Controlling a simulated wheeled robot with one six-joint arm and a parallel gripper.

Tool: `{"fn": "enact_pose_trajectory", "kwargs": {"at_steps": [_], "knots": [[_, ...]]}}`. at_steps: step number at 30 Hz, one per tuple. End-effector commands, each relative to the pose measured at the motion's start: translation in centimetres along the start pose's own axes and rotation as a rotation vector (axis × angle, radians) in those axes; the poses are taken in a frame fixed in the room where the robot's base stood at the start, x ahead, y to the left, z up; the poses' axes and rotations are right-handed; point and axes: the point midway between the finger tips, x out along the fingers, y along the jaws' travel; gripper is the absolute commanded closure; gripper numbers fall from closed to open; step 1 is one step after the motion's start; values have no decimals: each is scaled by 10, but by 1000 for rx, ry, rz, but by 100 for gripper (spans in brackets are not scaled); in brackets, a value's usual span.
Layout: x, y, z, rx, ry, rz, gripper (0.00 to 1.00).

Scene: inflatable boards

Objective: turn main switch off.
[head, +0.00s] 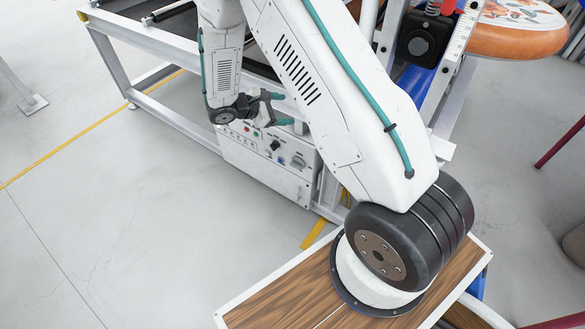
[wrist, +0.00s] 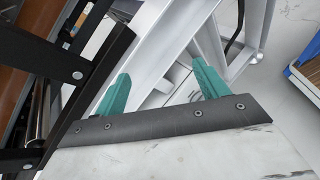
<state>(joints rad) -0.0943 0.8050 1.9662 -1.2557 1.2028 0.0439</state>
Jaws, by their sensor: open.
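A white control box (head: 268,160) hangs under the metal frame in the head view. My gripper (head: 280,109) is above and in front of the box's top edge in the picture, apart from the knobs. Its teal fingers are spread with nothing between them. In the wrist view my gripper (wrist: 160,87) is open, and no control panel can be made out.
White frame beams (head: 165,118) run along the box's top and left side. A white slanted beam (wrist: 150,50) crosses behind the fingers in the wrist view. An orange round cushion (head: 515,35) is at the upper right. The grey floor (head: 110,220) at left is clear.

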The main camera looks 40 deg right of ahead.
Motion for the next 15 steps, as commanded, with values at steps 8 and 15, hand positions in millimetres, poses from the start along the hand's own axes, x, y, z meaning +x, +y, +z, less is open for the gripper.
{"fn": "enact_pose_trajectory", "kwargs": {"at_steps": [8, 15], "knots": [[68, -50, -146, -332, -18, 212, 27], [110, -109, -230, -535, 7, 342, 27]]}}
